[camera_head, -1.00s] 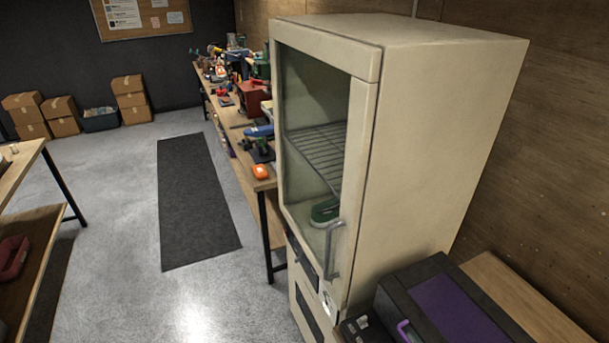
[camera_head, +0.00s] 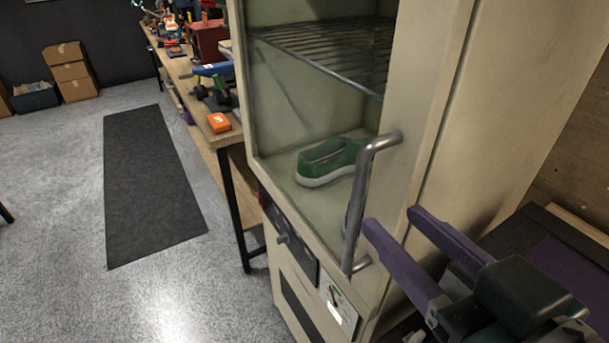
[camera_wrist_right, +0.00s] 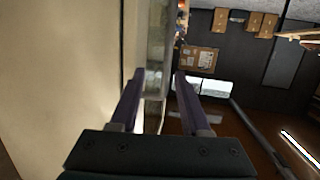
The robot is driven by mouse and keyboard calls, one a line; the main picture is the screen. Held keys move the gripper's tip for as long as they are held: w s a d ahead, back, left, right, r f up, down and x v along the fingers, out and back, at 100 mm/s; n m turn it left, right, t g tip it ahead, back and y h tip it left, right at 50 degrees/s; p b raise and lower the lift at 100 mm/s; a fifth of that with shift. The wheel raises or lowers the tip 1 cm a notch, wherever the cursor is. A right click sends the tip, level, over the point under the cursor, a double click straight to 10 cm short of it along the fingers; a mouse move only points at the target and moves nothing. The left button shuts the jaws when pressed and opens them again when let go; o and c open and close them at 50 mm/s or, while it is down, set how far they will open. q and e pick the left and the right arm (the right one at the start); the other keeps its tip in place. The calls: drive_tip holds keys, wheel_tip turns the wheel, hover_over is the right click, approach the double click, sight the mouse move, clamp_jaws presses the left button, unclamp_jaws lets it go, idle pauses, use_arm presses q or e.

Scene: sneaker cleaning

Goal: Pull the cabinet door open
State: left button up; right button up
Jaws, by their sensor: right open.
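The cream cabinet (camera_head: 480,110) stands at the right in the head view. Its glass-fronted door (camera_head: 440,75) looks shut, and a green shoe (camera_head: 330,160) shows inside on its floor. The door's grey bar handle (camera_head: 357,205) stands upright near the door's right edge. My right gripper (camera_head: 390,217) is open, with purple fingers just right of the handle. In the right wrist view, my right gripper (camera_wrist_right: 160,75) points along the cabinet's pale side (camera_wrist_right: 65,75); whether the handle lies between the fingers I cannot tell. My left gripper is not in view.
A wire shelf (camera_head: 320,50) is above the shoe. A control panel (camera_head: 290,240) sits below the door. A workbench (camera_head: 200,105) with tools stands left of the cabinet. A dark machine (camera_head: 555,240) is at the lower right. The floor in front is clear, with a dark mat (camera_head: 150,190).

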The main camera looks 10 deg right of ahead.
use_arm(q)
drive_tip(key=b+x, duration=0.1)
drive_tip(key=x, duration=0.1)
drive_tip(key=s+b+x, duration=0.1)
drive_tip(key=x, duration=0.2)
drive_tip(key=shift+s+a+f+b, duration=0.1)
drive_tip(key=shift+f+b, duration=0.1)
drive_tip(key=shift+b, duration=0.1)
use_arm(e)
drive_tip(key=w+a+f+t, duration=0.1)
drive_tip(key=w, duration=0.4)
drive_tip(key=w+a+f+t, duration=0.1)
drive_tip(key=w+f, duration=0.1)
drive_tip(key=w, duration=0.2)
drive_tip(key=shift+w+a+f+y, duration=0.25)
drive_tip(key=shift+w+y, duration=0.05)
drive_tip(key=shift+w, duration=0.1)
clamp_jaws()
idle(0.5)
